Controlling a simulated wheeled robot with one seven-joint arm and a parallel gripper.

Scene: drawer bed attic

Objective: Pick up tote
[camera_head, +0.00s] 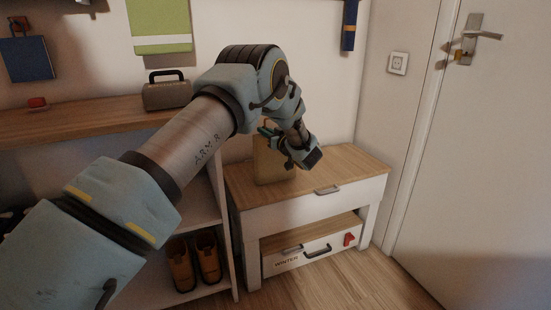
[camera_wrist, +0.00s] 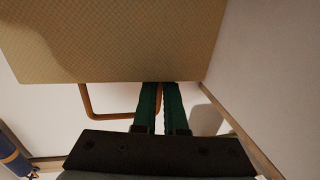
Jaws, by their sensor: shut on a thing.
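The tote (camera_head: 265,168) is a tan, upright bag at the left part of the nightstand top, partly hidden behind my gripper. I cannot tell whether its base touches the top. In the wrist view the tote (camera_wrist: 120,40) shows as a woven tan panel with a brown loop handle (camera_wrist: 86,103). My gripper (camera_head: 267,131) is beside the tote's upper part. In the wrist view the green fingers of my gripper (camera_wrist: 160,88) are close together at the tote's edge, shut on its handle. The fingertips are partly hidden by the panel.
The nightstand (camera_head: 345,173) has a drawer and a lower box marked WINTER (camera_head: 290,262). A shelf (camera_head: 60,136) holds a grey case (camera_head: 167,92), with brown boots (camera_head: 208,258) below. A door (camera_head: 480,150) stands at right. Floor is clear in front.

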